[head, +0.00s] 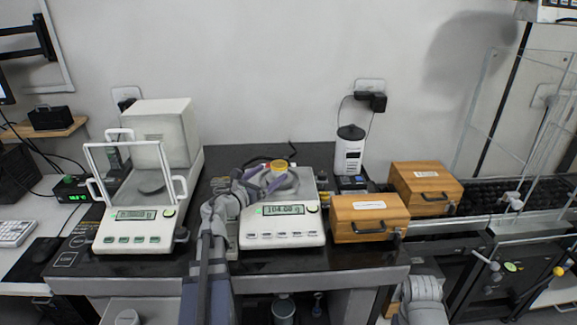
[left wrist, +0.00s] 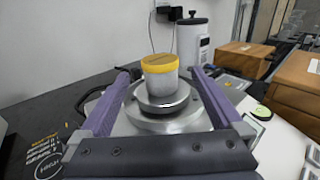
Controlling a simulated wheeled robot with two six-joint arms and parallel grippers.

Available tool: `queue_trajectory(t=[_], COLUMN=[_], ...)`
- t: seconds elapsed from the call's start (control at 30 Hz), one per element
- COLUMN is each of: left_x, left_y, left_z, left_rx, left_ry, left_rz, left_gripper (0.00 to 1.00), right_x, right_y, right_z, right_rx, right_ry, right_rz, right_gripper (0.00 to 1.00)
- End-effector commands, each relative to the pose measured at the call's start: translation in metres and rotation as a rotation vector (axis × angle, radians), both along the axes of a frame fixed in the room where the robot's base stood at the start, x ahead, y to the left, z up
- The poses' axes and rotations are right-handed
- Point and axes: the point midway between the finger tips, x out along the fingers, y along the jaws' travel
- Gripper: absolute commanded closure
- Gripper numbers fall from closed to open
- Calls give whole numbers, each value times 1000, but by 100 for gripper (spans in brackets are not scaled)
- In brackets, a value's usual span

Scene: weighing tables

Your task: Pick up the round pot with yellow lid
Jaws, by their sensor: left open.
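The round pot with yellow lid (head: 278,167) stands upright on the round pan of the right-hand scale (head: 282,240), which reads about 104. In the left wrist view the pot (left wrist: 160,82) is pale grey with a yellow lid, upright on the metal pan (left wrist: 163,104). My left gripper (head: 266,171) is open. Its two purple fingers point toward the pot, one on each side of it in the left wrist view, with gaps showing between fingers and pot. My right gripper is not in view.
Another scale with a glass draft shield (head: 135,240) stands to the left. Two wooden boxes (head: 369,217) (head: 426,187) with handles are to the right. A white canister with a black lid (head: 349,154) stands behind. The black table's front strip is mostly clear.

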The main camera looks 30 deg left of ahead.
Motion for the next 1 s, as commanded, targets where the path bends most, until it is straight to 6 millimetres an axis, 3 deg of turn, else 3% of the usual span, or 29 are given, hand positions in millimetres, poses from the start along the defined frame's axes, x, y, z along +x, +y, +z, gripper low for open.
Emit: queue_trajectory(t=[0.2,0.47,0.67,1.0], left_x=[0,24,28,72], left_y=[0,-2,-3,-8], left_z=[-1,0,0,3], left_rx=[6,5,4,4], left_ry=[1,1,1,0], left_rz=[-3,-4,-3,-4], left_gripper=[0,0,0,0], right_x=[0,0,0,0], right_y=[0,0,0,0], right_z=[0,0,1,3], right_rx=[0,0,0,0], right_ry=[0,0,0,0], right_rz=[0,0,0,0], right_gripper=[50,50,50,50])
